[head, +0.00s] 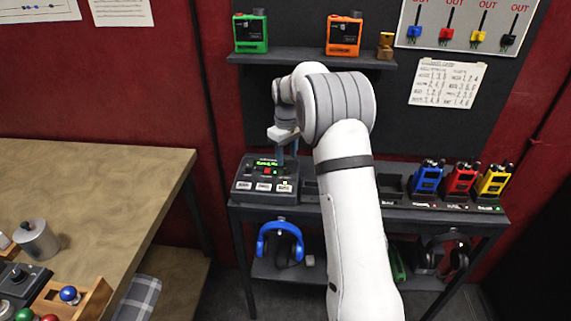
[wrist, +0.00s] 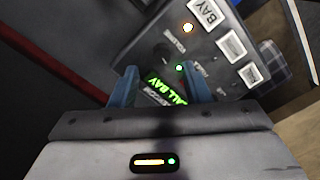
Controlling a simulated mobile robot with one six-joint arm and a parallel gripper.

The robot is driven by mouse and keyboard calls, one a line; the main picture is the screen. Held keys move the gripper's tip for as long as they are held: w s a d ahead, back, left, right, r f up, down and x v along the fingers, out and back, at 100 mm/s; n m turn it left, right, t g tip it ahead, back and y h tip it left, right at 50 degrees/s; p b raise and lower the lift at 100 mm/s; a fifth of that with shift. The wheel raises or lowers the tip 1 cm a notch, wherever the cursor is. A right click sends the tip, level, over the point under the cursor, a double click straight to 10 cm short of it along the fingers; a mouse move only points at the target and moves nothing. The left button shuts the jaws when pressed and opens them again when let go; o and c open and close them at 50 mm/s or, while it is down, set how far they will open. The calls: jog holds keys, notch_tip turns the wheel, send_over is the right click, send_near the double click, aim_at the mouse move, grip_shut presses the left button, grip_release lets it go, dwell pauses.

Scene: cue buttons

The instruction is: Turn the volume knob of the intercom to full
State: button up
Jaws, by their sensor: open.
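The intercom (head: 262,178) is a dark sloped box on the left end of the black bench, with a lit green display, a red button and a row of white labelled keys. In the wrist view the intercom (wrist: 215,55) lies tilted, with an orange and a green light. My gripper (head: 287,152) is over the intercom's back right part. In the wrist view its two blue fingers (wrist: 161,76) are apart, with the green display text (wrist: 166,88) showing between them. I cannot clearly make out the volume knob; small lettering and a dark round shape show just beyond the fingers.
Blue, red and yellow radios (head: 461,180) stand on the bench's right side. Above is a shelf (head: 300,57) with a green and an orange device. Blue headphones (head: 280,240) hang below the bench. A wooden table (head: 90,190) stands at the left.

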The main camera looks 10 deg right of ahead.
aim_at(287, 168)
notch_tip(287, 168, up, 3)
jog(key=shift+r, duration=0.2)
